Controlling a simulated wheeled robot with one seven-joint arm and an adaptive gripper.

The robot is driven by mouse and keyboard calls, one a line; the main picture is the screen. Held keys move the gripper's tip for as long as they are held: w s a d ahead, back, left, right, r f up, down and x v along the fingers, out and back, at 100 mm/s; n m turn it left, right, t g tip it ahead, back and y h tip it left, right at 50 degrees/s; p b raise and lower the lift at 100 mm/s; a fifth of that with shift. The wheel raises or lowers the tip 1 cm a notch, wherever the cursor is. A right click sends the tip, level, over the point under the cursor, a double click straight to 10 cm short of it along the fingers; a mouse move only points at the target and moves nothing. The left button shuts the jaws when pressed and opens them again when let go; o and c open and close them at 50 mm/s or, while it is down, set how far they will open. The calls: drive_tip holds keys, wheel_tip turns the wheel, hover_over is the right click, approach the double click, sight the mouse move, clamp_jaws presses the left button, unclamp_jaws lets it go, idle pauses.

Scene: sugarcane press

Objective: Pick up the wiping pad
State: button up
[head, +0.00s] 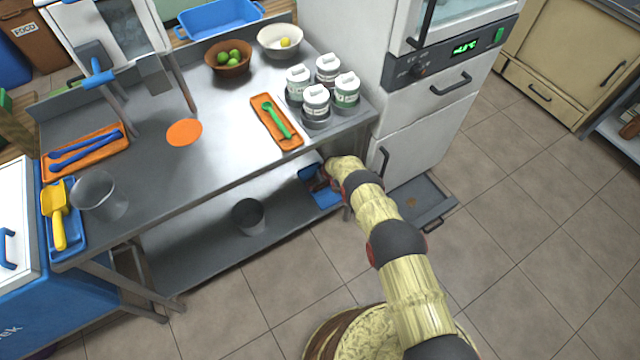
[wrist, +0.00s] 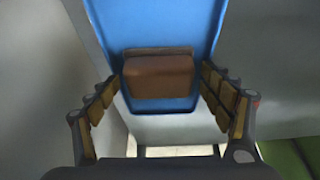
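The wiping pad looks like a brown block (wrist: 160,77) lying on a blue tray (wrist: 150,25) in the wrist view. My gripper (wrist: 161,80) is open, with one finger on each side of the pad. Narrow gaps seem to show between the fingers and the pad's sides, and I see no clear grip. In the head view the blue tray (head: 319,197) is on the lower shelf at its right end, and my gripper reaches in there beneath the tabletop. The pad is mostly hidden by my arm in that view.
The steel table (head: 215,165) overhangs the lower shelf (head: 190,255). A grey bucket (head: 248,216) stands on that shelf, left of the tray. A white fridge (head: 395,130) stands close on the right. White-lidded containers (head: 316,101) and an orange tray (head: 290,143) are above on the tabletop.

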drive_tip(key=c, duration=1)
